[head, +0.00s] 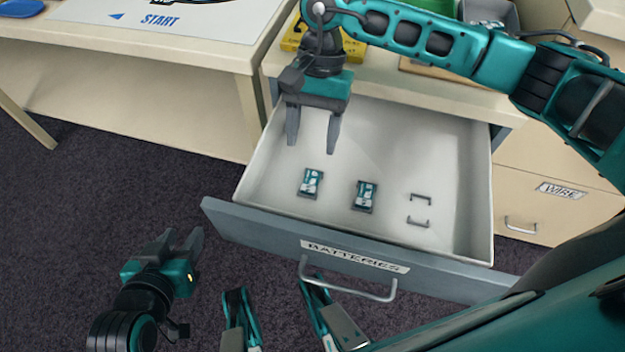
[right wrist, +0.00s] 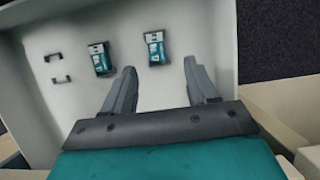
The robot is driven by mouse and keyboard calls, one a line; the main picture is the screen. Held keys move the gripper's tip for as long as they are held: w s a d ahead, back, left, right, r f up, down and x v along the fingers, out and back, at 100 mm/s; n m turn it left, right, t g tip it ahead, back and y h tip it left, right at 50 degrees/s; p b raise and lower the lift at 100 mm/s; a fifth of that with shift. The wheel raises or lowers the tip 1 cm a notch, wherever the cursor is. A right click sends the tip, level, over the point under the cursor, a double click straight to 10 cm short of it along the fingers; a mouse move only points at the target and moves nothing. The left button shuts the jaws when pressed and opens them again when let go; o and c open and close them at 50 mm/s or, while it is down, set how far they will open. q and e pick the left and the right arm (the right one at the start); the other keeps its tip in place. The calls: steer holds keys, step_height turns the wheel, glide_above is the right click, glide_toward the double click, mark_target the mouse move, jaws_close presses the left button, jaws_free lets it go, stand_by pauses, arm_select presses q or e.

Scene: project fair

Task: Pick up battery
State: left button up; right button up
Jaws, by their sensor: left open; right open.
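Two small teal-and-white batteries lie in dark holders on the floor of an open drawer (head: 383,141) labelled BATTERIES. The left battery (head: 311,182) is at the right in the right wrist view (right wrist: 155,48). The right battery (head: 363,196) is at the left there (right wrist: 101,58). My right gripper (head: 312,145) is open and empty above the drawer, pointing down, and apart from both batteries. In its wrist view the fingers (right wrist: 159,70) spread below the left battery, roughly in line with it. My left gripper (head: 182,238) is open and empty over the carpet, left of the drawer front.
An empty pair of brackets (head: 419,210) sits right of the batteries. The drawer front (head: 270,233) has a handle (head: 350,290). A closed drawer labelled WIRE (head: 558,209) is at right. A table with a START sheet (head: 150,18) stands at left; a yellow item (head: 352,49) is behind my right gripper.

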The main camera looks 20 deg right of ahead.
mark_target(311, 179)
steer(key=x, duration=0.2)
steer(key=shift+s+a+f, duration=0.1)
steer(key=shift+f, duration=0.15)
steer(key=x, duration=0.2)
steer(key=d+b+x, duration=0.1)
steer(key=x, duration=0.1)
steer(key=shift+s+a+f+b, duration=0.1)
steer(key=shift+a+f+b, duration=0.05)
steer(key=shift+b, duration=0.15)
steer(key=shift+s+a+f, duration=0.15)
steer(key=shift+f, duration=0.3)
jaws_close()
